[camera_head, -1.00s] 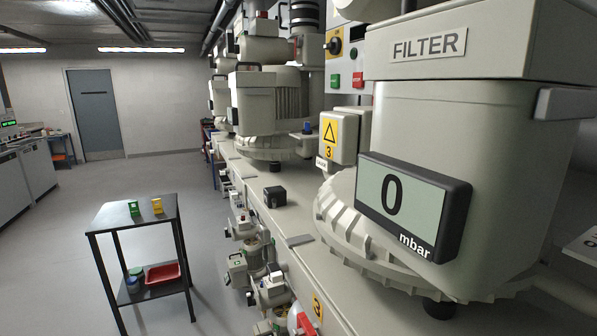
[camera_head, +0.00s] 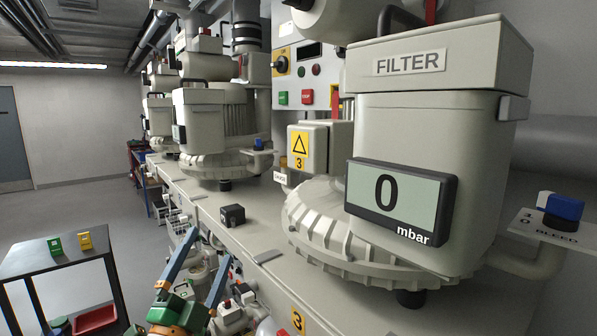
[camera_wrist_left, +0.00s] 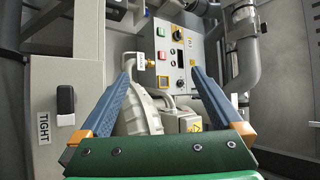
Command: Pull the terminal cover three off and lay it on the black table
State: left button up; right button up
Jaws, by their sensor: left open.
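Terminal cover three (camera_head: 313,150) is a pale box with a yellow warning triangle and a "3", seated on the nearest blower beside the filter housing. A pale box with a yellow label, apparently the same cover (camera_wrist_left: 182,121), shows in the left wrist view, low and partly behind my gripper. My left gripper (camera_head: 208,248) has blue fingers spread wide and is empty, low in front of the bench, apart from the cover. Its fingers also show in the left wrist view (camera_wrist_left: 161,72). The black table (camera_head: 40,262) stands at lower left. My right gripper is not in view.
Green and yellow small pieces (camera_head: 86,241) stand on the table's far part; its front top is bare. The filter housing (camera_head: 425,130) with its "0 mbar" display crowds the cover's right. A small black box (camera_head: 232,215) sits on the bench ledge (camera_head: 190,187).

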pick_arm(q)
jog(key=s+d+r+m+g+h, duration=0.2)
jog(key=d+r+m+h, duration=0.1)
jog(key=r+m+h, duration=0.35)
jog(key=s+d+r+m+g+h, duration=0.1)
jog(key=s+d+r+m+h, duration=0.1)
jog(key=r+m+h, duration=0.4)
jog(key=m+g+y, duration=0.3)
jog(key=m+g, duration=0.7)
jog(key=m, duration=0.9)
send_near(300, 149)
jog(key=shift+d, duration=0.1)
jog(key=p+x, duration=0.2)
jog(key=x, duration=0.2)
jog(key=p+x, duration=0.1)
jog(key=x, duration=0.3)
jog(key=shift+r+p, duration=0.2)
jog(key=shift+p, duration=0.2)
jog(key=shift+w+d+f, duration=0.2)
jog(key=shift+w+d, duration=0.15)
jog(key=shift+d, duration=0.1)
